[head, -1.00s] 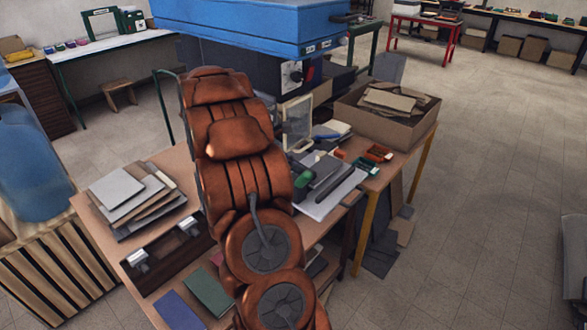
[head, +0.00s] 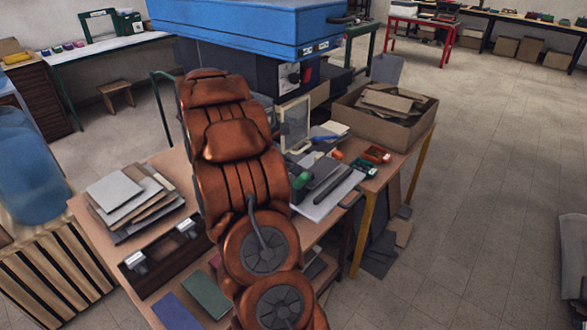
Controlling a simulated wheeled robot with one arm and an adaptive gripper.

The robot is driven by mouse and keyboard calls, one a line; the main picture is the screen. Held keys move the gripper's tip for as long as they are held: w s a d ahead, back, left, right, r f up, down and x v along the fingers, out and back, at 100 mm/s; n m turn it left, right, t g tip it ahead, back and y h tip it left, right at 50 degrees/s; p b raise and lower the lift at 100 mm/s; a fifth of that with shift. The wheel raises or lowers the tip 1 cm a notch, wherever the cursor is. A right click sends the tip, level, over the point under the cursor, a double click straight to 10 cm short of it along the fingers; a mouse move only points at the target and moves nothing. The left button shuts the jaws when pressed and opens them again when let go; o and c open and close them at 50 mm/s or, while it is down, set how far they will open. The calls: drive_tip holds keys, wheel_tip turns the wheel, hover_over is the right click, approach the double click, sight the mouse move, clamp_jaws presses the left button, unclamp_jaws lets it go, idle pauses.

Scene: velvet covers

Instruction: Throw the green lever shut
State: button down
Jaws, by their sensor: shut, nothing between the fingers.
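A bent green bar (head: 161,108), which looks like the green lever, stands at the left side of the blue-topped machine (head: 250,27). Its top bends over to the right and my arm hides part of what is beside it. My copper arm reaches up the middle of the head view, over the table and towards the machine's front. My gripper is not in view; the end of my arm is hidden behind its own links. I cannot see any contact with the bar.
The wooden table (head: 88,222) holds a stack of grey sheets (head: 122,197), a dark board with metal clips (head: 165,258), a cardboard box (head: 395,128), a framed panel (head: 294,124) and small tools. A blue rounded thing (head: 28,165) stands at left.

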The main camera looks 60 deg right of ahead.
drive_tip(key=shift+r, duration=0.1)
idle(0.3)
drive_tip(key=shift+r+p, duration=0.6)
drive_tip(key=shift+r, duration=0.15)
drive_tip(key=v, duration=1.2)
idle(0.3)
drive_tip(key=shift+a, duration=0.1)
